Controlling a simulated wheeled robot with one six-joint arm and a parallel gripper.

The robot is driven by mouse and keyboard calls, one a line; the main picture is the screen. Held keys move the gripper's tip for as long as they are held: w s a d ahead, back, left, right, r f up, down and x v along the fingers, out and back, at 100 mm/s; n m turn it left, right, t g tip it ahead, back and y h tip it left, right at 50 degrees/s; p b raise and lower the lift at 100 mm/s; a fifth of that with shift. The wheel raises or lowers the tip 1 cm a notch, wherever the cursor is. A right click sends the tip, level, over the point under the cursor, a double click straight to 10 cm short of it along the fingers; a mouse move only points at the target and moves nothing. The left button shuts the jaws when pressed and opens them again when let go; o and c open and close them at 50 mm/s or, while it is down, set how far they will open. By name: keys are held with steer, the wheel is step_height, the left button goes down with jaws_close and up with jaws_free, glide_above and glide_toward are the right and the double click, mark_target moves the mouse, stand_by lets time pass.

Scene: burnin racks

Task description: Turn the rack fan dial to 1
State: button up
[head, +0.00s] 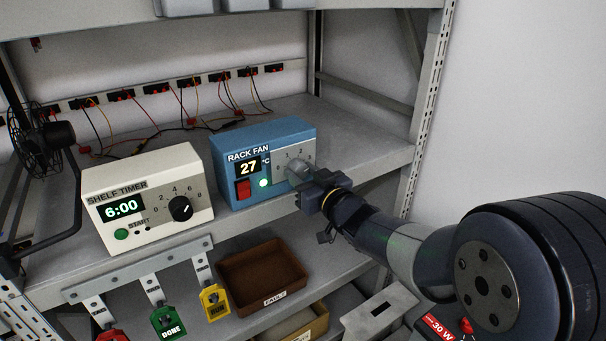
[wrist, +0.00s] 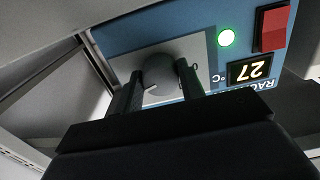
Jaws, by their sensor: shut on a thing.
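The blue rack fan box (head: 236,199) stands on the shelf, with its display reading 27 °C, a red switch and a lit green lamp. Its dial (wrist: 159,76) is a grey round knob on a light plate, seen upside down in the wrist view. My gripper (head: 304,176) reaches in from the right at the front of the box. In the wrist view its two dark fingers (wrist: 160,84) are on either side of the knob, shut on it. In the head view the gripper covers most of the dial. A pale pointer mark shows on the knob, but the number it points to is unclear.
A cream shelf timer (head: 150,190) reading 6:00 stands left of the box. A black fan (head: 40,135) is at the far left. Wired boards line the back. Below are hanging tags (head: 168,322) and a brown fault tray (head: 262,276).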

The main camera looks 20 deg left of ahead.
steer(key=shift+f+b, duration=0.1)
steer(key=shift+b, duration=0.25)
steer(key=n+b, duration=0.3)
steer(key=shift+f+n+b, duration=0.15)
steer(key=shift+n+b, duration=0.15)
steer(key=shift+n, duration=0.1)
steer(key=n+b, duration=0.4)
steer(key=n, duration=0.1)
steer(key=shift+n, duration=0.3)
steer(key=n+b, duration=0.3)
steer(key=n, duration=0.2)
steer(key=shift+d, duration=0.1)
steer(key=n, duration=0.1)
steer(key=n+b, duration=0.1)
steer(key=n, duration=0.1)
steer(key=n+b, duration=0.1)
steer(key=n, duration=0.1)
steer(key=shift+r, duration=0.25)
steer(key=shift+n, duration=0.3)
steer(key=o, duration=1)
steer(key=shift+r, duration=0.1)
steer(key=shift+d, duration=0.1)
